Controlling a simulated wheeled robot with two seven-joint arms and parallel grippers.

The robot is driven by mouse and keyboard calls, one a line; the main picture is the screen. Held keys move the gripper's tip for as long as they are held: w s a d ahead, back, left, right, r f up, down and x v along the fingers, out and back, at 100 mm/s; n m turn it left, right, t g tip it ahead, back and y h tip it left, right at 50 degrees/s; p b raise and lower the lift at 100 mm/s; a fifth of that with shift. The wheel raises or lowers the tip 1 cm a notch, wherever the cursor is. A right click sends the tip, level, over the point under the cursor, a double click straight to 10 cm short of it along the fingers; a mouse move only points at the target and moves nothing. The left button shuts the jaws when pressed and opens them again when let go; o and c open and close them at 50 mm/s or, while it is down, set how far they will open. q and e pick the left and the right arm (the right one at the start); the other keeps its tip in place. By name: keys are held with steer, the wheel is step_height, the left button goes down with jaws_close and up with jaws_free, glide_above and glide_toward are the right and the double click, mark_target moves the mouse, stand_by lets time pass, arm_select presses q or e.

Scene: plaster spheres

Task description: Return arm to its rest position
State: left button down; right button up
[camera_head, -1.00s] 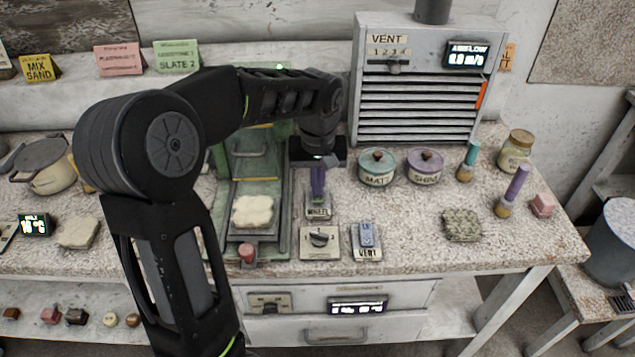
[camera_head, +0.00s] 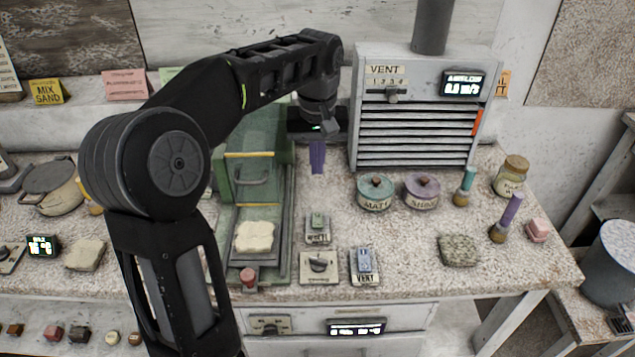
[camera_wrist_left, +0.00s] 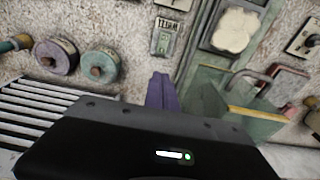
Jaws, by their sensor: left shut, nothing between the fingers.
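My left arm comes in from the left in the head view and reaches over the bench. My left gripper (camera_head: 317,158) has purple fingers that are shut with nothing between them. It hangs above the bench between the green machine (camera_head: 254,165) and the vent unit (camera_head: 425,110), behind the wheel switch (camera_head: 317,228). In the left wrist view the shut fingers (camera_wrist_left: 161,92) point down, and the wheel switch (camera_wrist_left: 165,40) shows beyond them, apart from them. My right gripper is not in view.
A pale slab (camera_head: 254,237) lies on the green machine's bed. Teal (camera_head: 376,192) and purple (camera_head: 422,190) lidded pots stand right of the gripper. A vent switch (camera_head: 364,266) and a dial box (camera_head: 319,267) sit in front.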

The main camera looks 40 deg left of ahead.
arm_select(q)
steer(key=shift+w+a+r, duration=0.1)
steer(key=shift+r, duration=0.75)
